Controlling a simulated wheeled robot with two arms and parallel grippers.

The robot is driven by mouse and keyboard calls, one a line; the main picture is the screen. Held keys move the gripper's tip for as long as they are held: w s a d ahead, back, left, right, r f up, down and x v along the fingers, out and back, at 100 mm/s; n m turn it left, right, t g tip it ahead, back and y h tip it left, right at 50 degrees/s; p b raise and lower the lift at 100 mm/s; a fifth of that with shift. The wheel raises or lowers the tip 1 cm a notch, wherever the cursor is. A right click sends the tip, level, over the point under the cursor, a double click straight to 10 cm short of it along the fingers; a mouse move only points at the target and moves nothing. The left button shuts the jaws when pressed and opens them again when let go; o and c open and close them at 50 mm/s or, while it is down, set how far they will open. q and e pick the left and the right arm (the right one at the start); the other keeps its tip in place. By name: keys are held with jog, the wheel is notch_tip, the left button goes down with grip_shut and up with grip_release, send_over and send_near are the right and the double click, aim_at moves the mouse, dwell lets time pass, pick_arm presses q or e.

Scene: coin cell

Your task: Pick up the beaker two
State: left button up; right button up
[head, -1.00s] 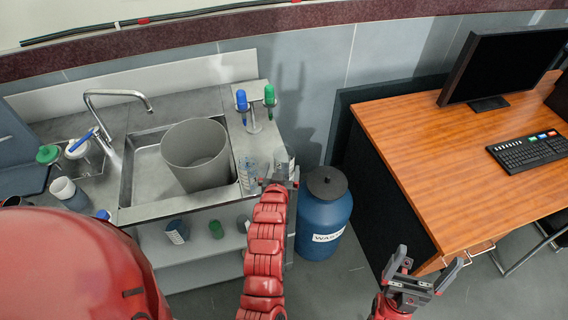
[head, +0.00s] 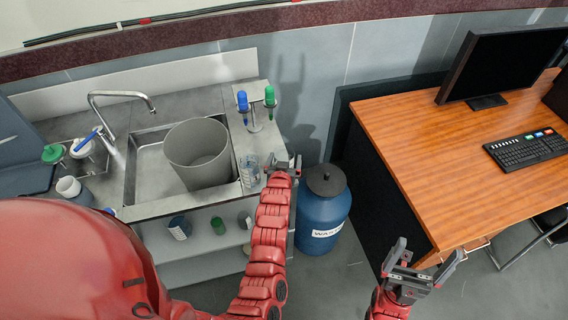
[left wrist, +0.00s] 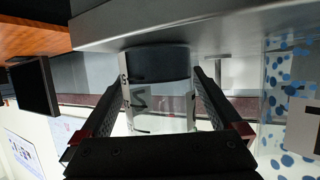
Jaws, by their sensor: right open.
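In the left wrist view a clear glass beaker (left wrist: 158,105) with dark contents and dark markings lies between the two fingers of my left gripper (left wrist: 205,75). The fingers flank its sides closely; whether they press on it is unclear. In the head view my left gripper (head: 283,167) is at the right end of the sink counter and hides this beaker. Another clear beaker (head: 250,170) stands on the counter to its left; a blue-spotted vessel (left wrist: 288,105) shows at the wrist view's right edge. My right gripper (head: 405,275) is open and empty.
A grey bucket (head: 198,152) sits in the sink. A stand with blue and green pipettes (head: 256,110) is behind the beakers. A blue waste drum (head: 323,215) stands right of the counter. A wooden desk (head: 440,160) is farther right.

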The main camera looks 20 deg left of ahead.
pick_arm(q)
jog(key=c, duration=1.3)
jog(key=shift+c, duration=0.2)
jog(key=shift+r, duration=0.15)
